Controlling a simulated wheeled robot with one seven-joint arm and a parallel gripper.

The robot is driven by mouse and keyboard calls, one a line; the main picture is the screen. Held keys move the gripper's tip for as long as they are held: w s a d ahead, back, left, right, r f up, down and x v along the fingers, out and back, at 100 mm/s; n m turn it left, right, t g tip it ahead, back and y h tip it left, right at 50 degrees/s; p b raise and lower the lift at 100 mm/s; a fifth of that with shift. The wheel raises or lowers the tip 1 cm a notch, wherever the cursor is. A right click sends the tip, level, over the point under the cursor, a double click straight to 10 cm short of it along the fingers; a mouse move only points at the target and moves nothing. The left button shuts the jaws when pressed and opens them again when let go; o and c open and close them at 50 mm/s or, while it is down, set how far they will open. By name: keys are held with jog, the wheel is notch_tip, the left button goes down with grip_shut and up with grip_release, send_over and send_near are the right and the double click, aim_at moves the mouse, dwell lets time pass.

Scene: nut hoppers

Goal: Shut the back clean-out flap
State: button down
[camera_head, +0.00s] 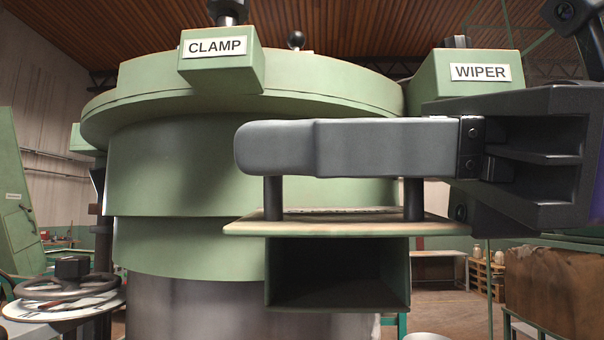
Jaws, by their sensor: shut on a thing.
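The clean-out flap (240,229) is a pale green plate, raised about level and sticking out over a dark square chute opening (338,275) low on the green hopper (160,170). The opening beneath it is uncovered. Two dark handle posts (413,199) stand up from the flap. My gripper (262,148) reaches in from the right, with its long grey finger lying across the tops of the posts. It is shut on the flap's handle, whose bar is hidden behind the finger. The second finger is also hidden. No other flap shows.
A block labelled CLAMP (220,75) sits on the hopper's lid and a block labelled WIPER (470,85) stands at its right, close above my gripper. A handwheel (65,285) is at lower left. A brown crate (555,290) stands at lower right.

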aim_at(302, 224)
jog(key=f+n+b, duration=0.1)
jog(key=b, duration=0.1)
jog(key=f+n+b, duration=0.1)
jog(key=n, duration=0.1)
jog(key=f+n+b, duration=0.1)
jog(key=b, duration=0.1)
jog(key=shift+s+n+b, duration=0.3)
jog(key=shift+b, duration=0.05)
jog(key=shift+w+d+f+n+b, duration=0.1)
jog(key=shift+w+f+n+b, duration=0.3)
jog(key=shift+f+n+b, duration=0.85)
jog(key=shift+w+a+f+n+b, duration=0.1)
jog(key=shift+w+f+n+b, duration=0.3)
jog(key=shift+n+b, duration=1.65)
jog(key=shift+w+d+f+n+b, duration=0.1)
jog(key=shift+w+f+n+b, duration=0.45)
jog(key=shift+n, duration=2.05)
jog(key=shift+s+f, duration=0.15)
jog(key=shift+f, duration=0.2)
jog(key=c, duration=1.5)
grip_release()
jog(key=shift+f, duration=0.1)
